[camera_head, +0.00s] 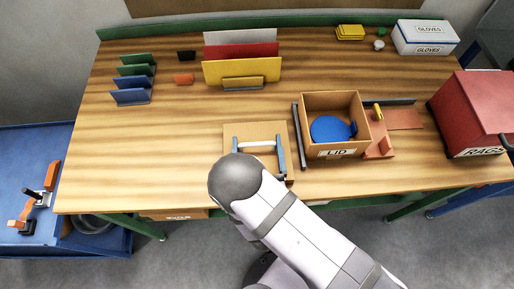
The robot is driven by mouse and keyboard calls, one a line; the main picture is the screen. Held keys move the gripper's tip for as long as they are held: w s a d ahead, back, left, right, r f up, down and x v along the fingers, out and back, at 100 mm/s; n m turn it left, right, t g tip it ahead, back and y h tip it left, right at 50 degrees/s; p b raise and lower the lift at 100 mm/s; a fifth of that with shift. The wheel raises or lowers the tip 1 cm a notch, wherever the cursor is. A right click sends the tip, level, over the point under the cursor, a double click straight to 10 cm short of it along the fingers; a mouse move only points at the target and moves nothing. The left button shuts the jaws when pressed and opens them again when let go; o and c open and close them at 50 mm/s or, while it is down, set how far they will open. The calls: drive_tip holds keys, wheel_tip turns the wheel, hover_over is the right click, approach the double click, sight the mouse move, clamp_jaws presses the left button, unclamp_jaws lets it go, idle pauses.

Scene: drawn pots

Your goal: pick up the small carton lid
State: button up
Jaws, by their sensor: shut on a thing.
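The small carton lid (255,129) is a flat brown cardboard piece near the front middle of the bench. My arm covers the lid's front edge. I cannot tell whether the lid touches the bench or is slightly raised. Just to the right stands an open brown carton (318,153) labelled "LID", with a round blue thing (331,129) inside.
A dark rail (301,136) stands between lid and carton. Upright folders (241,71) and a gloves box (426,38) stand at the back. The left front of the bench is clear.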

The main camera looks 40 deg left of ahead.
drive_tip(key=shift+r, duration=0.15)
wheel_tip(320, 180, up, 18)
idle(1.1)
drive_tip(key=shift+w, duration=0.1)
